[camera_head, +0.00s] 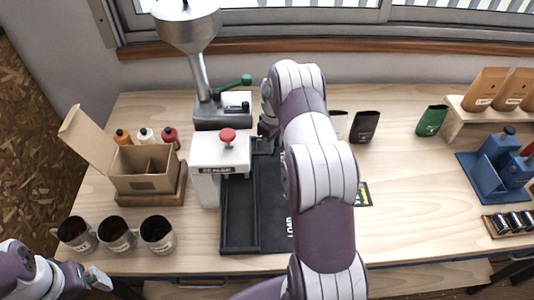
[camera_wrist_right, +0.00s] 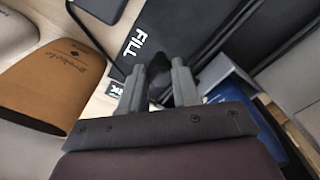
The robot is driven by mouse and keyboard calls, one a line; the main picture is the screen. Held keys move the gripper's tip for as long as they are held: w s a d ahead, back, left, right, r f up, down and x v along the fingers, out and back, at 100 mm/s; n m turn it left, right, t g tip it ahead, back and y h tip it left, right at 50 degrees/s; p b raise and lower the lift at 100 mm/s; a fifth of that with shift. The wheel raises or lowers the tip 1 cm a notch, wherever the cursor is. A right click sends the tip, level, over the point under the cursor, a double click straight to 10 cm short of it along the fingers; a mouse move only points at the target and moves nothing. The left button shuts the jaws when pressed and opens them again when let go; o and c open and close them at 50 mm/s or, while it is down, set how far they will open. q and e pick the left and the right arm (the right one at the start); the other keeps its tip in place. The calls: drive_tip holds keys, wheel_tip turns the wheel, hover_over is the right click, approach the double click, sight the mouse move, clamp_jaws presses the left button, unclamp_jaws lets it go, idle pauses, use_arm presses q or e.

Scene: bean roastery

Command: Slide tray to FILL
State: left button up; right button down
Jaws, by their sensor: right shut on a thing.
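The black slide track (camera_head: 238,225) lies on the bench beside the white sealer, with LOAD lettering at its near right part. In the right wrist view, its black surface (camera_wrist_right: 185,25) carries white FILL lettering. My right arm reaches over it and hides much of it. My right gripper (camera_head: 267,128) is at the far end, below the funnel; in the right wrist view the gripper (camera_wrist_right: 160,88) is closed on a small dark part, seemingly the tray (camera_wrist_right: 159,72). The tray's outline is mostly hidden. My left gripper (camera_head: 98,279) is low at the left, away from the track.
The sealer (camera_head: 207,153) with a red knob and the steel funnel (camera_head: 187,28) stand left of my right arm. An open cardboard box (camera_head: 147,184) and several dark-filled cups (camera_head: 116,236) are further left. Bags and a blue device (camera_head: 497,160) are right.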

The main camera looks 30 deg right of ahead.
drive_tip(key=shift+w+d, duration=0.45)
drive_tip(key=shift+w, duration=0.4)
drive_tip(key=shift+r+b, duration=0.15)
drive_tip(key=shift+b, duration=0.15)
drive_tip(key=shift+w+d+r, duration=0.1)
drive_tip(key=shift+w+r, duration=0.05)
drive_tip(key=shift+w, duration=0.05)
drive_tip(key=c, duration=0.8)
unclamp_jaws()
drive_tip(key=shift+w+f, duration=0.15)
drive_tip(key=shift+f, duration=0.1)
drive_tip(key=shift+r, duration=0.15)
wheel_tip(320, 180, up, 12)
drive_tip(key=p, duration=0.6)
drive_tip(key=shift+r, duration=0.2)
